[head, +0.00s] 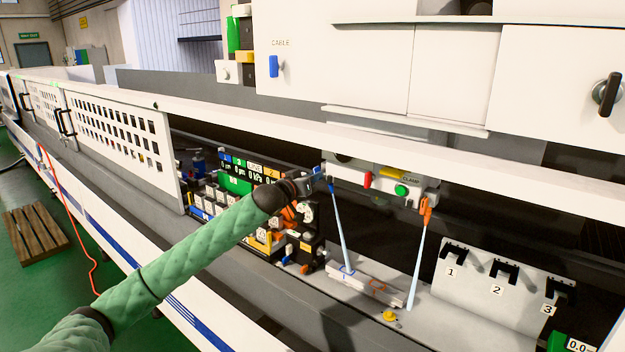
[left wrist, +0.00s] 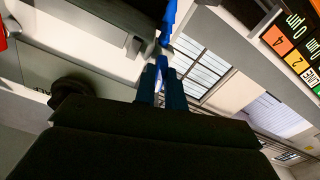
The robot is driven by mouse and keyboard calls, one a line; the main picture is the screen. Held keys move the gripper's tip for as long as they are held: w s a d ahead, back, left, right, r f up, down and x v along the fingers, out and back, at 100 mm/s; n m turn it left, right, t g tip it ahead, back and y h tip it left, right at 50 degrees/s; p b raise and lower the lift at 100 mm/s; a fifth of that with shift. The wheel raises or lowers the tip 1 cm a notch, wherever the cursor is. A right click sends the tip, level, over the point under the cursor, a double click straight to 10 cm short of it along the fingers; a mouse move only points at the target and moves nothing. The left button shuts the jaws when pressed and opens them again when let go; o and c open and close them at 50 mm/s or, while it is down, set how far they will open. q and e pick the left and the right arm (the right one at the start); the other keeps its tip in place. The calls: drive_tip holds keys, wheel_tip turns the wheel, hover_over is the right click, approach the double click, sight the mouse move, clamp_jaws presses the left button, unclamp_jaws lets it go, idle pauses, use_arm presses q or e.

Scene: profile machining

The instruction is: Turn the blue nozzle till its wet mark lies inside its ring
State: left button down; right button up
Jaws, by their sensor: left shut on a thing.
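The blue nozzle (head: 331,186) hangs under the white machine housing, and its pale jet slants down to a light workpiece bar (head: 340,281). The jet's foot meets the bar at the blue ring (head: 346,272); the wet mark is too small to tell if it lies fully inside. My left gripper (head: 321,173) is shut on the blue nozzle, coming from the left. In the left wrist view the blue nozzle (left wrist: 169,20) rises from between the fingertips (left wrist: 162,65). My right gripper is out of view.
A yellow knob (head: 389,316) sits in front. Numbered hooks (head: 497,272) stand further right.

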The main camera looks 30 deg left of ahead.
use_arm(q)
drive_tip(key=c, duration=1.5)
unclamp_jaws()
drive_tip(key=shift+o, duration=0.2)
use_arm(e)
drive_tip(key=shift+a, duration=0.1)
